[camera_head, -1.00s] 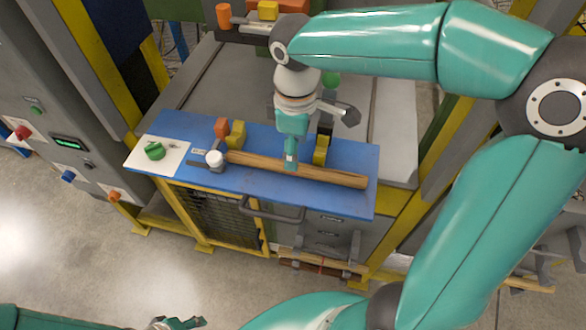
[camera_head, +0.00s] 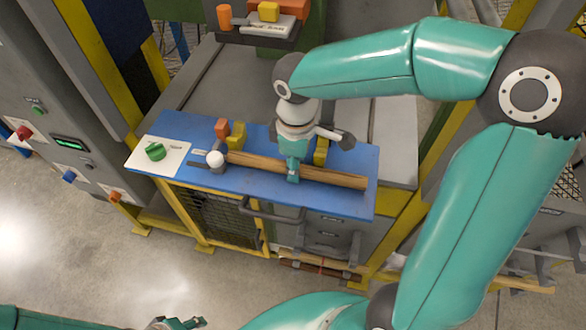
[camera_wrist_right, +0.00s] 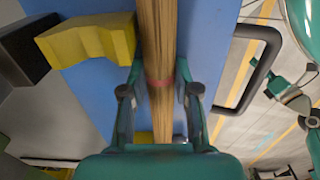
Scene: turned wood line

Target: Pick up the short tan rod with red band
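A tan wooden rod (camera_head: 335,177) lies along the blue bench top. My right gripper (camera_head: 292,178) is low over the rod's middle. In the wrist view its fingers (camera_wrist_right: 160,72) are open, one on each side of the rod, with narrow gaps showing. My left gripper (camera_head: 178,324) is at the bottom edge of the head view, far from the bench; its opening is unclear.
Yellow blocks (camera_head: 237,135) (camera_wrist_right: 88,40) stand behind the rod. A white knob (camera_head: 215,159) is near its left end. A white plate with a green knob (camera_head: 155,152) is at the bench's left. A dark handle (camera_head: 270,211) projects in front. Another rod (camera_head: 320,269) lies below the bench.

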